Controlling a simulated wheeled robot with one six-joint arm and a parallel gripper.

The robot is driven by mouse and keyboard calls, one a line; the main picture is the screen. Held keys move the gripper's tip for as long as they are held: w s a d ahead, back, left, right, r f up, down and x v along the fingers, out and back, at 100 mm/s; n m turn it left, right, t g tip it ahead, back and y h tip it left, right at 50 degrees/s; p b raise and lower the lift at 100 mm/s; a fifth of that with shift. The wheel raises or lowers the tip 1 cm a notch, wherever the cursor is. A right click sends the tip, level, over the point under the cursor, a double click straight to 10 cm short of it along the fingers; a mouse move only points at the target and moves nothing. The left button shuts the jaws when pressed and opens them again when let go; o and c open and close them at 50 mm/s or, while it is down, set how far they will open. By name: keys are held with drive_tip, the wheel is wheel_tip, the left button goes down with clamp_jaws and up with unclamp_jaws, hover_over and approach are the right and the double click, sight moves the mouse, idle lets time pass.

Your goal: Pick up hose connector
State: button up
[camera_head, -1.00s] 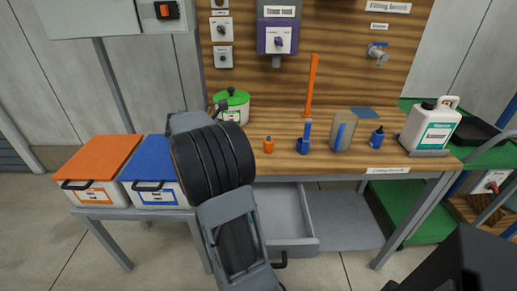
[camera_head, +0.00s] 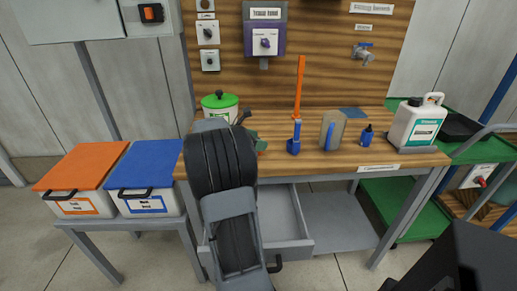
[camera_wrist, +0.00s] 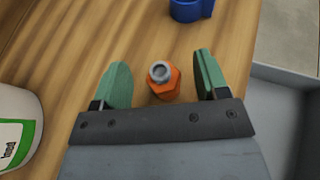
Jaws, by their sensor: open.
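The hose connector (camera_wrist: 165,84), an orange piece with a grey ring on top, stands upright on the wooden bench top. In the wrist view it lies between the two green fingers of my gripper (camera_wrist: 162,76), with a gap on both sides. My gripper is open and holds nothing. In the head view my gripper (camera_head: 256,141) is low over the bench's front left part, and my arm and gripper hide most of the connector. How far down the fingertips reach along it is hard to tell.
A blue holder (camera_head: 293,146) stands right of my gripper, then a grey-brown block (camera_head: 332,130) and a blue bottle (camera_head: 366,136). A green-lidded pot (camera_head: 222,105) stands behind left. An open drawer (camera_head: 290,225) juts out below the bench edge. A white jug (camera_head: 415,125) stands far right.

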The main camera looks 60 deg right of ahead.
drive_tip(key=shift+s+d+f, duration=0.2)
drive_tip(key=shift+s+d, duration=0.05)
drive_tip(key=shift+d, duration=0.1)
drive_tip(key=shift+c, duration=0.3)
drive_tip(key=c, duration=0.9)
